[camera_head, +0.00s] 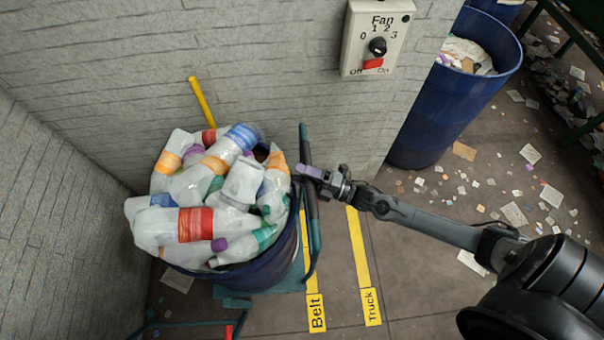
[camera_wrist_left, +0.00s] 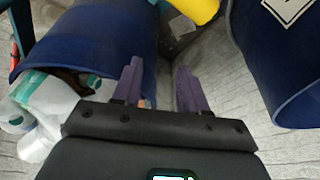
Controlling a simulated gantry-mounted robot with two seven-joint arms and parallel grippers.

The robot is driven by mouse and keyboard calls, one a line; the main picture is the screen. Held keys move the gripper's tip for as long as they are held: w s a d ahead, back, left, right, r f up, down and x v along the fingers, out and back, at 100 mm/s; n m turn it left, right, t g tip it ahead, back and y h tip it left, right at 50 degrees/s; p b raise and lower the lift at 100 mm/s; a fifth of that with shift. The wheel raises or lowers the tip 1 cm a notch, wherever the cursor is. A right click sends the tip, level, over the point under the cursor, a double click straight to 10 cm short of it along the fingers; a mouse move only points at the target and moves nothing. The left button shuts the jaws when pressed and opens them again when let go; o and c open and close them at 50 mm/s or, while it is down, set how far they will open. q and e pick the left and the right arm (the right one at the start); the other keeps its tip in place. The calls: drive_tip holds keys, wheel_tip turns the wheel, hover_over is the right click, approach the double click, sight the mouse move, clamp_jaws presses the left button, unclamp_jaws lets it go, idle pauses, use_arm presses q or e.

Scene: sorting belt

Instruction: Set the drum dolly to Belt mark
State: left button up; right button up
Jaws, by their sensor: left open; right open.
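The drum dolly (camera_head: 233,302) is a teal base under a blue drum (camera_head: 262,272) heaped with clear bottles. Its teal upright handle (camera_head: 311,205) stands on the drum's right side, overlapping the yellow Belt mark (camera_head: 317,312) in the head view. The Truck mark (camera_head: 371,306) lies to the right. My right gripper (camera_head: 311,173) is open with its purple fingertips at the handle's upper part; I cannot tell whether they touch it. My left gripper (camera_wrist_left: 158,72) is open and empty in the left wrist view, near a blue drum (camera_wrist_left: 105,35) with bottles.
A grey block wall (camera_head: 270,95) rises behind the drum, with a fan switch box (camera_head: 378,38) on it. A yellow bar (camera_head: 202,101) stands behind the drum. Another blue drum (camera_head: 440,110) and scattered paper litter are at the right.

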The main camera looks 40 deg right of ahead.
drive_tip(key=b+v, duration=0.1)
drive_tip(key=v, duration=0.9)
drive_tip(key=shift+s+d, duration=0.2)
